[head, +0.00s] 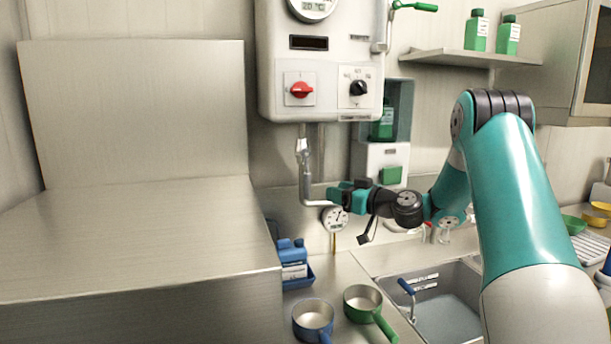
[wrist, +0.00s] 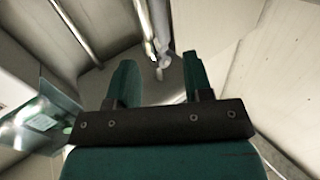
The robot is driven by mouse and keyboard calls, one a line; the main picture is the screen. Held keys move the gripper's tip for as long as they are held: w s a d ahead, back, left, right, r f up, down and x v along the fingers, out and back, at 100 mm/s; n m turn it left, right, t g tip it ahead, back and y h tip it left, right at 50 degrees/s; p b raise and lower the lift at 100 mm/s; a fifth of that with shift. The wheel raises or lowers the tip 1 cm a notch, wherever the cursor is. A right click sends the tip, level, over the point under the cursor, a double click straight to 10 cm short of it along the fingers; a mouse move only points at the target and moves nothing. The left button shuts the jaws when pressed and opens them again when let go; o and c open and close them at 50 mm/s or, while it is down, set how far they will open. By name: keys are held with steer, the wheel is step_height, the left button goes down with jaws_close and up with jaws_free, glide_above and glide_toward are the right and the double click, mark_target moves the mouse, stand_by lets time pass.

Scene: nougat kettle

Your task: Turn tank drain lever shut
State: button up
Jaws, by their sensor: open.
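A white wall tank (head: 320,55) with a red knob and a black dial hangs at the top middle of the head view. A metal drain pipe (head: 304,165) runs down from its underside and bends right at the bottom. A pale fitting sits high on this pipe; I cannot make out a drain lever there. My gripper (head: 334,194) is open beside the lower bend, with teal fingers. In the wrist view, the open fingers (wrist: 156,70) have nothing clearly between them, and a metal pipe (wrist: 147,30) shows beyond. Whether they touch the pipe is unclear.
A round gauge (head: 335,218) stands just below my gripper. A green-handled lever (head: 415,7) is at the tank's upper right. A dispenser (head: 380,162) stands close behind my wrist. Blue (head: 313,318) and green (head: 362,300) pans sit on the counter by the sink (head: 445,300).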

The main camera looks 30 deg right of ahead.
mark_target(310, 183)
steer(key=p+x, duration=0.5)
steer(key=x, duration=0.5)
steer(key=shift+w+a+f, duration=0.1)
steer(key=shift+w+a, duration=0.05)
steer(key=shift+w, duration=0.25)
jaws_close()
steer(key=shift+a, duration=0.15)
